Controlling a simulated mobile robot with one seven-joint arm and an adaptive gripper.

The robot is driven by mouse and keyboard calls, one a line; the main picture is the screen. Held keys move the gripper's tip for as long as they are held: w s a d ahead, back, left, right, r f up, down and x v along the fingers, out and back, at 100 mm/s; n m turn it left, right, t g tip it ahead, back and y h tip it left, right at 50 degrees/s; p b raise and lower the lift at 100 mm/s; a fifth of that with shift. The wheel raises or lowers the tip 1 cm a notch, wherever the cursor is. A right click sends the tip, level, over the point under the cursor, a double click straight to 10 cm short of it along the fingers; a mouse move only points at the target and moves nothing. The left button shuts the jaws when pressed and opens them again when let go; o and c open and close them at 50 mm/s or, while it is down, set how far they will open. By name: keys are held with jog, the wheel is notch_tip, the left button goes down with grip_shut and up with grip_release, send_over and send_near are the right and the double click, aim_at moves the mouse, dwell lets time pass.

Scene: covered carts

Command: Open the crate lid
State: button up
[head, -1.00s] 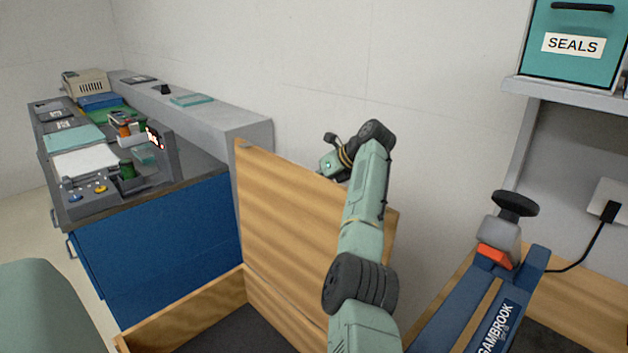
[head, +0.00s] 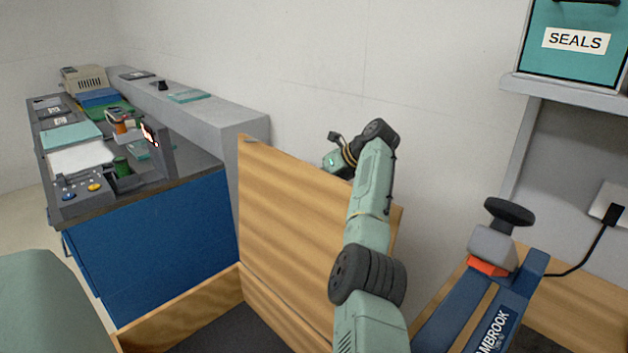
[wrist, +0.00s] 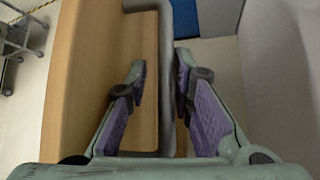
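The crate lid (head: 290,215) is a wooden panel standing raised, close to upright, at the crate's far side in the head view. The open crate (head: 195,305) shows its wooden wall and dark inside below it. My arm reaches across the lid, and my gripper's fingers are hidden behind the lid there. In the wrist view my gripper (wrist: 160,73) has its purple-padded fingers apart, on either side of a grey bar-like handle (wrist: 166,90) along the wooden lid (wrist: 85,80). A gap shows between the left finger and the handle; the right finger is close to it.
A blue cabinet (head: 150,250) with a cluttered worktop stands left of the lid. A grey ledge (head: 215,125) and pale wall lie behind. A blue clamp-like tool (head: 490,290) stands at right, below a shelf with a teal SEALS box (head: 570,60).

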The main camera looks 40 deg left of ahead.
jog(key=shift+o, duration=0.7)
jog(key=shift+r, duration=0.15)
jog(key=shift+r, duration=0.1)
jog(key=v, duration=1.1)
jog(key=shift+w+d, duration=0.15)
jog(key=shift+d, duration=0.25)
jog(key=shift+r, duration=0.1)
